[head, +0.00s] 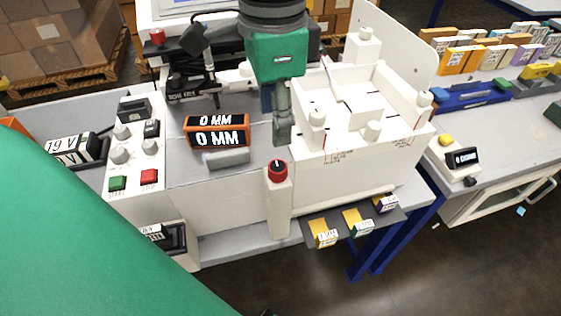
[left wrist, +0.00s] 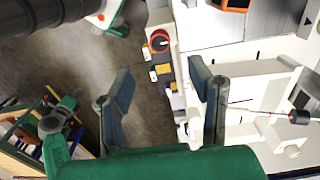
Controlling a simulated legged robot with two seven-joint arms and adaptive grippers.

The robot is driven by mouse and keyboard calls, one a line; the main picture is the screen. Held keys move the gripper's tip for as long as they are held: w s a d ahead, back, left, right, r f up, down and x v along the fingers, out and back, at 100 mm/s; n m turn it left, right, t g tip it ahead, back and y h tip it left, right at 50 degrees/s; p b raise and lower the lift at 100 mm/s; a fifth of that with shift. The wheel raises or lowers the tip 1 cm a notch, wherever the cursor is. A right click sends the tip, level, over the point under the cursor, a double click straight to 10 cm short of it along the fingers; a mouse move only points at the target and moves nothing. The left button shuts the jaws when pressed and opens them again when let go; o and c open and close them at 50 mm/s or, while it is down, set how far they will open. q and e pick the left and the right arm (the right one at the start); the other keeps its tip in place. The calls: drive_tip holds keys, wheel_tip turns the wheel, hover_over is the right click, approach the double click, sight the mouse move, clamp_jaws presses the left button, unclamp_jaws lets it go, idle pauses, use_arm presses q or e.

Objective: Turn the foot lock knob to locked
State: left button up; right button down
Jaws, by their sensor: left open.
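The foot lock knob (head: 277,170) is a round red knob with a dark mark on top. It sits on a white post at the front of the plotter (head: 220,200), and it also shows in the left wrist view (left wrist: 160,41). My left gripper (head: 279,126) points down above and behind the knob in the head view, apart from it. In the left wrist view its two fingers (left wrist: 161,66) are spread with nothing between them. The knob appears just beyond the fingertips there. My right gripper is not identifiable.
A white box-like frame (head: 350,130) with round pegs stands right of the gripper. An orange 0 MM display (head: 217,131) and a button panel (head: 134,155) lie to the left. A dark tray (head: 352,228) with several small tagged blocks juts out right of the knob.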

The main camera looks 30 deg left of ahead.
sight(278, 166)
use_arm(q)
wheel_tip(278, 166, down, 10)
drive_tip(key=shift+w+d+r+b, duration=0.1)
drive_tip(key=shift+w+d+b, duration=0.05)
drive_tip(key=shift+b, duration=1.1)
drive_tip(key=shift+f, duration=0.5)
use_arm(e)
wheel_tip(278, 166, down, 4)
drive_tip(key=shift+w+r, duration=0.1)
drive_tip(key=shift+r, duration=0.05)
use_arm(q)
clamp_jaws()
use_arm(e)
drive_tip(key=shift+d, duration=0.1)
